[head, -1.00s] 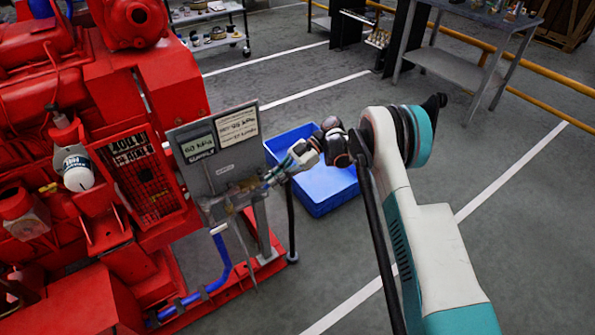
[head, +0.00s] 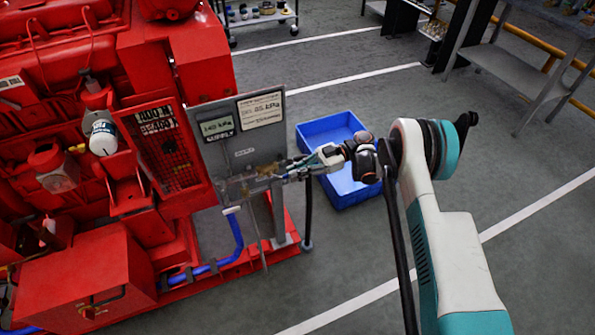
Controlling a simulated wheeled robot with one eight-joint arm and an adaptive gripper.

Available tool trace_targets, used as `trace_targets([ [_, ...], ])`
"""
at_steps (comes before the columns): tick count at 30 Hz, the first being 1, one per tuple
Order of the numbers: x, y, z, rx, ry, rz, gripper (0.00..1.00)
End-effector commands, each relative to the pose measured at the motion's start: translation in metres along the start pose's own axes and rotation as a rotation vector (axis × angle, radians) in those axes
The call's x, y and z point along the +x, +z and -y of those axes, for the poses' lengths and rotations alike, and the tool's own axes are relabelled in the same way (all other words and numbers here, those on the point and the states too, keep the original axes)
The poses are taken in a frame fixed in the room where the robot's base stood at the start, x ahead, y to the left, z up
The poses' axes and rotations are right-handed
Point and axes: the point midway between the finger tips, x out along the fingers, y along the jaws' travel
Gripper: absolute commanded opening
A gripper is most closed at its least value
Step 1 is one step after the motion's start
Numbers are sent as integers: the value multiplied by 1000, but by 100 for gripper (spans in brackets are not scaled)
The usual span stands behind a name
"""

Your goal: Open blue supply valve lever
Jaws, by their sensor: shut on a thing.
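A grey panel (head: 235,148) with two label plates stands beside the red pumpset. Brass valve fittings (head: 238,190) sit along its lower part, with a blue hose (head: 238,236) running down from them. My gripper (head: 291,174) reaches in from the right at the panel's lower right edge, lying nearly level. It is shut on the blue supply valve lever, which is small and mostly hidden by the fingers. The lever's exact angle cannot be told.
A blue crate (head: 365,192) stands on the floor behind my gripper. The red pumpset (head: 205,75) fills the left side. A dark post (head: 308,215) stands just below my gripper. A grey workbench (head: 515,70) is at the back right. Open floor lies to the right.

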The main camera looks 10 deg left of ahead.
Motion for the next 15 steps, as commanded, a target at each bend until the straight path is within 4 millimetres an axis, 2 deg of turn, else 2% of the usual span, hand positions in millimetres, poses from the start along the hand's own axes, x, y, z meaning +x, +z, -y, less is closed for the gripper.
trace_targets([
  [2,0,2,1,2,-1,4,0],
  [3,0,2,1,2,-1,4,15],
  [5,0,2,1,2,-1,4,27],
  [15,0,0,0,1,0,2,27],
])
